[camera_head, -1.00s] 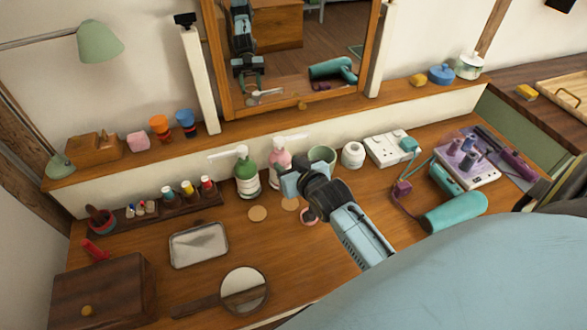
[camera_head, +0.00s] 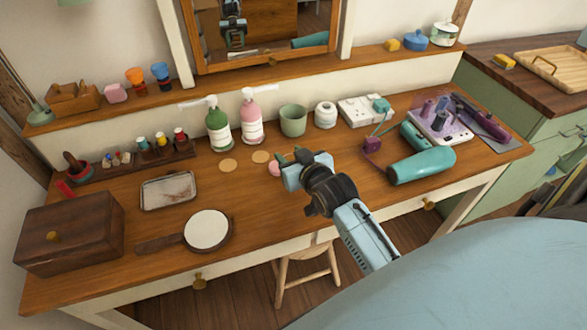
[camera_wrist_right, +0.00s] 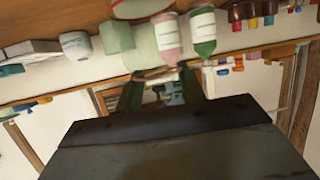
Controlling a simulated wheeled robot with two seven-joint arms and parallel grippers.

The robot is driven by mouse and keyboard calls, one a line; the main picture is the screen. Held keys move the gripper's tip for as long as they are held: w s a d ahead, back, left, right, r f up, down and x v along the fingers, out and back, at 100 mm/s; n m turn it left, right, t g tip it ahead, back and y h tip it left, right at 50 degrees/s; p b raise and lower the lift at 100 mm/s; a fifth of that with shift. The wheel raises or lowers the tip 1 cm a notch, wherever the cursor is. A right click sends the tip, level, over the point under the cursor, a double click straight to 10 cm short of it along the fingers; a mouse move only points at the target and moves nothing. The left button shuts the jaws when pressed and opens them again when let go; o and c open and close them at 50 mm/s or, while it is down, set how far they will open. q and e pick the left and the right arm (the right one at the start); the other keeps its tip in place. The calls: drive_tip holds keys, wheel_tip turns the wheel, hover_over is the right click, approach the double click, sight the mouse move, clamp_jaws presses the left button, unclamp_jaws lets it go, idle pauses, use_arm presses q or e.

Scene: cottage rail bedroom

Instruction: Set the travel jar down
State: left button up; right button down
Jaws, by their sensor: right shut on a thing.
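My right gripper (camera_head: 283,162) is over the middle of the wooden dressing table, in front of the green cup (camera_head: 293,120). My left gripper is not in view.
Two tan discs (camera_head: 228,166) lie left of the gripper. Behind stand a green pump bottle (camera_head: 218,132), a pink one (camera_head: 249,122) and a white jar (camera_head: 326,115). A teal hair dryer (camera_head: 422,165) lies right, a hand mirror (camera_head: 207,230) front left. The table's front centre is clear.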

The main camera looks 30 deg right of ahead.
drive_tip(key=shift+s+f, duration=0.1)
drive_tip(key=shift+f, duration=0.6)
wheel_tip(320, 180, down, 3)
drive_tip(key=shift+r+b, duration=0.1)
drive_tip(key=shift+b, duration=0.45)
drive_tip(key=shift+r, duration=0.1)
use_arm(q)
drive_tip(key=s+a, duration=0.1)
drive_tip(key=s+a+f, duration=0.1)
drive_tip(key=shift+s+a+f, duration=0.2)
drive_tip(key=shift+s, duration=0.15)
